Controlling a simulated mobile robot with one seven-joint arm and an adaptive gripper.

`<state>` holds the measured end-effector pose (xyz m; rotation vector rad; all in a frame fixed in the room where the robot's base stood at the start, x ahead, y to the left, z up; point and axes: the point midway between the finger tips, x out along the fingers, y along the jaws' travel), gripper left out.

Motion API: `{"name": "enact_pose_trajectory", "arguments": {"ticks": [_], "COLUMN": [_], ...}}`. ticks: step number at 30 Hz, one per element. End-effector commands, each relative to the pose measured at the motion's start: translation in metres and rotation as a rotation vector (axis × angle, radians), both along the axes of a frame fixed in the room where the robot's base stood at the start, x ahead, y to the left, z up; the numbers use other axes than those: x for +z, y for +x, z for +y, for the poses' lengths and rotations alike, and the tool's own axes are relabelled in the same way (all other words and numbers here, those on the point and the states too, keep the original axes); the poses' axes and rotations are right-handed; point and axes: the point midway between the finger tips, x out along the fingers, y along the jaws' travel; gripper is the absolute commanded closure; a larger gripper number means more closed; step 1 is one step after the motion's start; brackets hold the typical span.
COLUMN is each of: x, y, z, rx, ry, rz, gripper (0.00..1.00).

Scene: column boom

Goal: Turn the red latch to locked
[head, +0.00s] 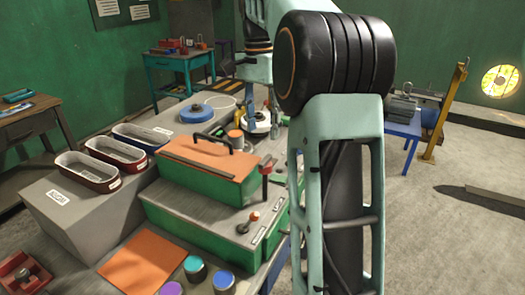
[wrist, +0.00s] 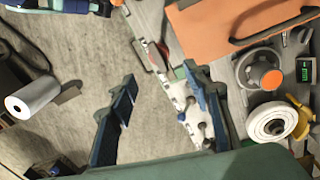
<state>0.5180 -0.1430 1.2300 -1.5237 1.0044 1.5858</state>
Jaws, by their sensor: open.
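A green box with an orange lid (head: 212,160) stands on the bench in the head view. A red-topped upright lever (head: 267,166), probably the red latch, stands at its right end. A shorter lever with an orange-red knob (head: 254,216) is on the grey top of the lower green box in front. The orange lid (wrist: 205,32) lies to the upper right of the fingers. The latch cannot be made out clearly there.
Labelled trays (head: 87,172) sit on a grey block at left. An orange mat (head: 142,262) and coloured pots (head: 195,268) are at the front. A white disc (wrist: 272,122) and other items crowd the right of the wrist view.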

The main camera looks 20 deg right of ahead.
Motion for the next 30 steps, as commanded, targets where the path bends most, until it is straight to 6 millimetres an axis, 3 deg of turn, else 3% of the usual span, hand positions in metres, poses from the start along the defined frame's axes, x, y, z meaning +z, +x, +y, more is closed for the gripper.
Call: {"name": "enact_pose_trajectory", "arguments": {"ticks": [15,21,30], "x": [-0.086,-0.101,-0.102], "y": [-0.005,-0.005,-0.005], "z": [-0.003,-0.004,-0.004], "rx": [0.001,0.0,0.0], "ry": [-0.001,-0.002,-0.002], "rz": [0.0,-0.002,-0.004], "gripper": [0.55,0.55,0.56]}}
